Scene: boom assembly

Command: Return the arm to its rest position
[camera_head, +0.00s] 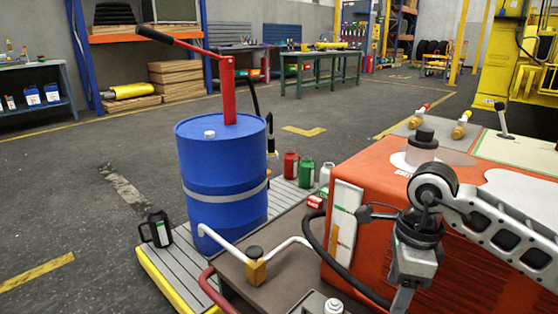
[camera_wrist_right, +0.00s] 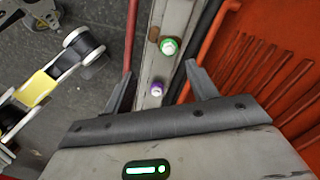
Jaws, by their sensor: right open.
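My right arm (camera_head: 505,232) comes in from the right in the head view, over the orange machine housing (camera_head: 372,160). My right gripper (camera_head: 402,298) points down in front of the housing's vented side, near the bottom edge of the picture. In the right wrist view its two fingers (camera_wrist_right: 160,82) are spread apart with nothing gripped between them. Beyond them is a pale grey panel strip (camera_wrist_right: 172,20) with a green-ringed knob (camera_wrist_right: 169,46) and a purple-ringed knob (camera_wrist_right: 157,89). I cannot tell how far these are from the fingertips. My left gripper is not in view in the head view.
A black hose (camera_head: 345,268) loops beside the housing near my right gripper. Open floor (camera_head: 75,185) lies left.

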